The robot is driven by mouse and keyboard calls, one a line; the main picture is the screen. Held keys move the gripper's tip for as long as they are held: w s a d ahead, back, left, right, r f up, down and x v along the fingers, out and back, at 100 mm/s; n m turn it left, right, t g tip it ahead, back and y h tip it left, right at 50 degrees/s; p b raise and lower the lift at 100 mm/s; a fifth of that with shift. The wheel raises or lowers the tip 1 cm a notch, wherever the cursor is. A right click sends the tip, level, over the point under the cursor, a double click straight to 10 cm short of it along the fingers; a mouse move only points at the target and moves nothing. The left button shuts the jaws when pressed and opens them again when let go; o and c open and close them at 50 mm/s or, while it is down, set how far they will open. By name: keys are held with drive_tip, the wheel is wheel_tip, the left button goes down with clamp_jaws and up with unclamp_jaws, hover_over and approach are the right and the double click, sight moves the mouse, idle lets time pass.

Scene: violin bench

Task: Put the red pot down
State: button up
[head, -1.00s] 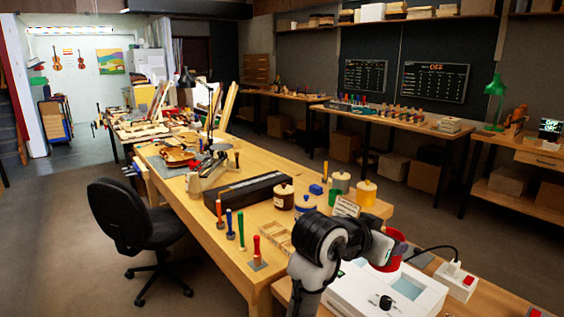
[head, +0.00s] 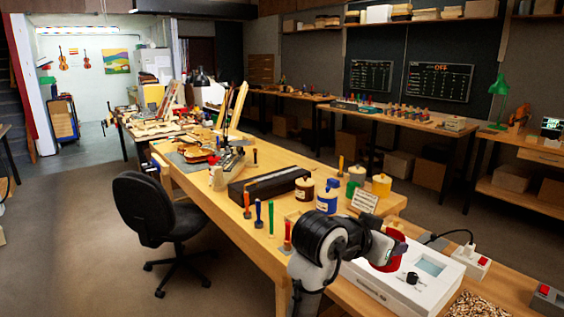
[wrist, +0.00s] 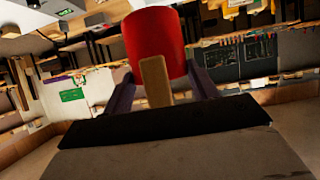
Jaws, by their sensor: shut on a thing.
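The red pot (wrist: 158,45) fills the upper middle of the wrist view, with a tan, wood-like piece (wrist: 155,80) on its near side. My gripper (wrist: 160,88) is shut on it, a dark finger on each side. In the head view the red pot (head: 396,262) shows partly behind my arm, in front of the left part of a white device (head: 400,287). My wrist hides part of the pot, and its gap above the surface cannot be told.
The white device has a black knob and a screen. A power strip (head: 471,262) with a plug and cable stands behind it, and a brown granular heap (head: 480,306) lies to its right. A blue jar (head: 327,200), yellow jar (head: 381,186) and small sign (head: 365,201) stand on the bench beyond my arm.

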drive_tip(key=shift+s+a, duration=0.15)
drive_tip(key=shift+a, duration=0.05)
drive_tip(key=w+a+f+n+t+y+b, duration=0.1)
drive_tip(key=w+a+f+n+t+y, duration=0.3)
drive_tip(key=f, duration=0.8)
drive_tip(key=w+a+f+n+y+b, duration=0.15)
drive_tip(key=w+a+f, duration=0.4)
drive_tip(key=f, duration=0.65)
drive_tip(key=s+a+f+n+y, duration=0.1)
drive_tip(key=s+a+f, duration=0.2)
drive_tip(key=f, duration=0.6)
drive_tip(key=s+a+f+n+y, duration=0.2)
drive_tip(key=s+a+f, duration=0.1)
drive_tip(key=f, duration=0.6)
drive_tip(key=s+a+f+n+t+y, duration=0.1)
drive_tip(key=s+a+f, duration=0.3)
drive_tip(key=f, duration=0.6)
drive_tip(key=shift+a+n, duration=0.35)
drive_tip(key=shift+n, duration=0.1)
